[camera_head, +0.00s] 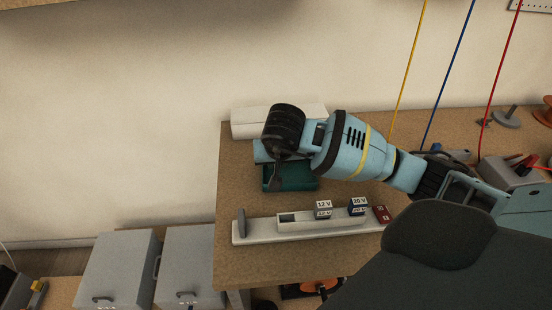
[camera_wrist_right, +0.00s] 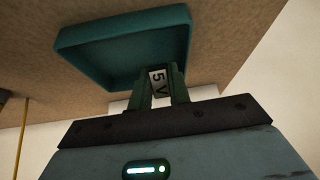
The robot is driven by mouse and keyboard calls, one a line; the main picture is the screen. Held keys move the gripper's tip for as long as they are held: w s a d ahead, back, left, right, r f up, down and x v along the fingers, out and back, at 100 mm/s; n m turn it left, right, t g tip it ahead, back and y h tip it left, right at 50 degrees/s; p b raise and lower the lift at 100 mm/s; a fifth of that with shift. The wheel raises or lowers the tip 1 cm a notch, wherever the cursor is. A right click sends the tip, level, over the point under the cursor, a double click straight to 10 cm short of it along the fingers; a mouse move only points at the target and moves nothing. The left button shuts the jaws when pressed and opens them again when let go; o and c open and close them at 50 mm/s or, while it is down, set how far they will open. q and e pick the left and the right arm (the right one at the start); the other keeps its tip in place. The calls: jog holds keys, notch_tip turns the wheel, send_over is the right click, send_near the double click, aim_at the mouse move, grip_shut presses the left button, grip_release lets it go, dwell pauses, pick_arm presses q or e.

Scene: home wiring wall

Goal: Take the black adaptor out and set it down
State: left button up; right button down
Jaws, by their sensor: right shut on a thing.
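My right gripper (camera_wrist_right: 160,85) is shut on a small block with a white "5 V" label, the black adaptor (camera_wrist_right: 158,82). The fingers hide most of its body. In the head view the right gripper (camera_head: 276,182) points down over the green tray (camera_head: 302,184), and the adaptor cannot be made out there. In the right wrist view the tray (camera_wrist_right: 75,40) looks empty, and the adaptor is near its edge; I cannot tell whether they touch. The white holder (camera_head: 262,230) has an empty slot at its left. My left gripper is not in view.
The holder carries a grey 12 V adaptor (camera_head: 323,208), a blue 20 V adaptor (camera_head: 358,205) and a red block (camera_head: 382,214). A white box (camera_head: 248,122) stands behind the tray. Yellow, blue and red cables hang at right. Bare tabletop (camera_head: 240,180) lies left of the tray.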

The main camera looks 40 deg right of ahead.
jog(key=shift+f, duration=0.15)
jog(key=c, duration=1.4)
grip_release()
jog(key=shift+o, duration=0.8)
jog(key=shift+s+r, duration=0.1)
jog(key=shift+r, duration=0.15)
jog(key=v, duration=0.7)
jog(key=shift+s+a, duration=0.1)
jog(key=shift+a, duration=0.1)
